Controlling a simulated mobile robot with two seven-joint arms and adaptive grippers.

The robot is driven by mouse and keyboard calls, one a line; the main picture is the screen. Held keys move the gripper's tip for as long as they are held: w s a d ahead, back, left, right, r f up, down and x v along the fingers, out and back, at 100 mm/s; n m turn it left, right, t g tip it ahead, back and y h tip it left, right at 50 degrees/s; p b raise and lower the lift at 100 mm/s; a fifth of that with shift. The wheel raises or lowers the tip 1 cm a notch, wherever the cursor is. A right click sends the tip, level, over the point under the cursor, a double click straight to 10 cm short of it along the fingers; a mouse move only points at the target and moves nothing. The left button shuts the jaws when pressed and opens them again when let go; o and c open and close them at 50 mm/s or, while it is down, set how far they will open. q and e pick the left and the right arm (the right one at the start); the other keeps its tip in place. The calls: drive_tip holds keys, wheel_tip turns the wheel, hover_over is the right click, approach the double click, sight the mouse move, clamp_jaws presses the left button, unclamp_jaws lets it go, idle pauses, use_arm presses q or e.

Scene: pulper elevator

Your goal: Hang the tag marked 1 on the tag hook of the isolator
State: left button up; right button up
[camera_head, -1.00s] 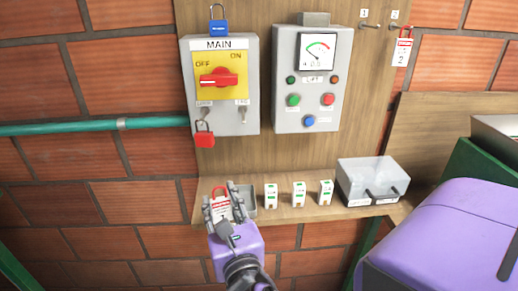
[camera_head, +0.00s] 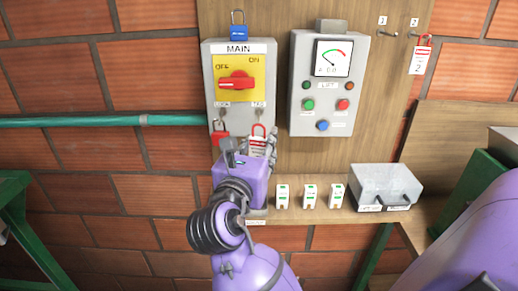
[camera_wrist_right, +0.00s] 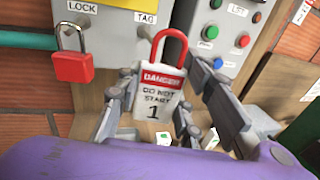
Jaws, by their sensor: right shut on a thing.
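The tag marked 1 (camera_wrist_right: 158,93), white with a red DANGER band and a red loop, is held between the fingers of my right gripper (camera_wrist_right: 160,110). In the head view the tag (camera_head: 257,143) is just below the TAG hook (camera_head: 259,112) of the grey isolator box (camera_head: 211,70). The red loop reaches close to the hook; I cannot tell if they touch. My right gripper (camera_head: 258,146) is shut on the tag and partly hides it. The isolator's red handle (camera_head: 236,84) is between OFF and ON labels. My left gripper is not in view.
A red padlock (camera_head: 220,134) hangs at the LOCK hook, left of the tag. A blue padlock (camera_head: 238,27) is on top of the isolator. A control box (camera_head: 323,85) stands to the right. Another tag marked 2 (camera_head: 421,58) hangs far right.

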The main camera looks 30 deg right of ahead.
drive_tip(key=shift+w+d+f, duration=0.15)
drive_tip(key=shift+w+d, duration=0.3)
drive_tip(key=shift+w, duration=0.2)
drive_tip(key=shift+w+d+f+b, duration=0.1)
drive_tip(key=shift+w+f+b, duration=0.05)
drive_tip(key=shift+w+b, duration=0.15)
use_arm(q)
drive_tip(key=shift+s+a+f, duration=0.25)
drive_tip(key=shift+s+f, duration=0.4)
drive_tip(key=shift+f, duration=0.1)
use_arm(e)
drive_tip(key=w+d, duration=0.1)
drive_tip(key=w+d+f, duration=0.1)
drive_tip(key=w, duration=0.1)
drive_tip(key=shift+w+d, duration=0.15)
drive_tip(key=shift+w, duration=0.1)
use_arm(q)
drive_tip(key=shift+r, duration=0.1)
use_arm(e)
drive_tip(key=o, duration=1.1)
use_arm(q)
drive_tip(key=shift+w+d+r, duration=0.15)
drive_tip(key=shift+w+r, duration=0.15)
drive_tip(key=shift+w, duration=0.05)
